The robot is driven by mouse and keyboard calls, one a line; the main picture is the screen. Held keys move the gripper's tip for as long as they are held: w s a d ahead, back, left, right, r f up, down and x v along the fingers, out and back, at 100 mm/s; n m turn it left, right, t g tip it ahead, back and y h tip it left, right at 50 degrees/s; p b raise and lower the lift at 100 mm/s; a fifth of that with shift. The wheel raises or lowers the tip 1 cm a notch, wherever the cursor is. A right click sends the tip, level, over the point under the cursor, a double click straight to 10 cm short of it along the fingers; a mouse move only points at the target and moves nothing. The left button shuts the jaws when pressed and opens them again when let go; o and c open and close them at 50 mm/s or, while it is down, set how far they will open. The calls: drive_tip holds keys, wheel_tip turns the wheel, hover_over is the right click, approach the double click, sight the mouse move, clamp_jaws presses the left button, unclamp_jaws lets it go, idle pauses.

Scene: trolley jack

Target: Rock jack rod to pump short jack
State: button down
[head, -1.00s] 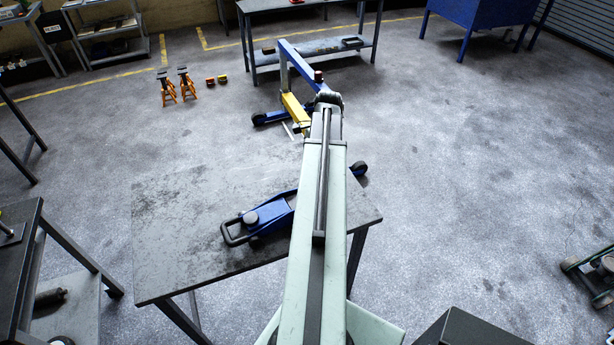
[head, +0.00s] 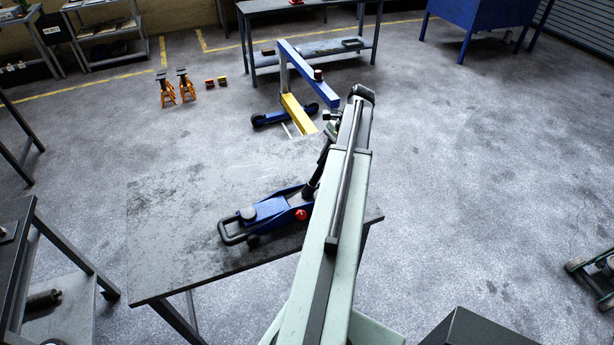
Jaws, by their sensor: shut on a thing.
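My gripper (head: 332,122) is at the rod's upper end, beyond the table's far side in the picture, and is shut on the rod. My pale green arm hides part of the gripper, the fingertips and the jack's right rear.
The worktable (head: 170,235) has clear room left of the jack. Behind it stands a blue and yellow hoist (head: 308,72). Orange jack stands (head: 177,88) are on the floor at the back left. A grey bench (head: 300,62) stands at the back. The floor at right is mostly open.

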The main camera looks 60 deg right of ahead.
drive_tip(key=shift+s+d+f, duration=0.15)
drive_tip(key=shift+s, duration=0.1)
